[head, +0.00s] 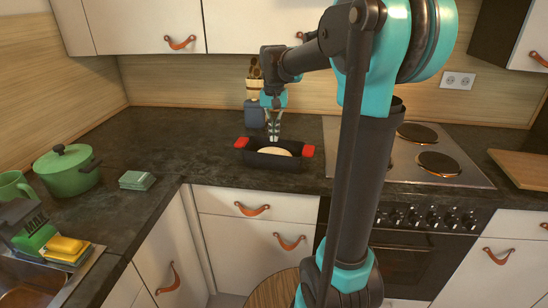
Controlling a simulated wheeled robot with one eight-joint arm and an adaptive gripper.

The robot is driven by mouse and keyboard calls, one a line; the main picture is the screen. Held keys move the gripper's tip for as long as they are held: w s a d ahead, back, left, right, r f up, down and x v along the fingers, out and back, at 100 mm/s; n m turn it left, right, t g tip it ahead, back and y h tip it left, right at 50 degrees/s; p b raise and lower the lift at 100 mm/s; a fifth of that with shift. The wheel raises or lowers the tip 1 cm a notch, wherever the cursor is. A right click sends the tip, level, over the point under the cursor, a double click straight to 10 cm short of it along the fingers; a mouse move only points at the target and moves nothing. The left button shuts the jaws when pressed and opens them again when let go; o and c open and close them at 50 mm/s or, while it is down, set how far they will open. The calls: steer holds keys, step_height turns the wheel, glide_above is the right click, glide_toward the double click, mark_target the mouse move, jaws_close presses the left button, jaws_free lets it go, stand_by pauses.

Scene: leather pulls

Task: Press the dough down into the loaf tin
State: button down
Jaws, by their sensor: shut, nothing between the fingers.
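The loaf tin (262,159) is dark with red handles at its two ends. It stands on the dark counter to the left of the hob. The pale dough (275,152) shows inside it as a rounded lump, partly hidden by the near wall. My gripper (274,137) is shut and empty. It points down over the tin, with its fingertips near the far side of the dough. I cannot tell whether the fingertips touch the dough.
A container of utensils (254,85) stands behind the tin, close to my gripper. The hob (410,152) lies to the right. A green pot (68,170) and green stacked squares (137,180) stand on the left counter. Counter left of the tin is clear.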

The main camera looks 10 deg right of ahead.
mark_target(274, 149)
stand_by(0.4)
steer(key=shift+f, duration=1.8)
steer(key=shift+s+f, duration=0.1)
steer(key=shift+f, duration=0.05)
steer(key=shift+r, duration=1.75)
steer(key=shift+r, duration=0.1)
step_height(274, 149, up, 7)
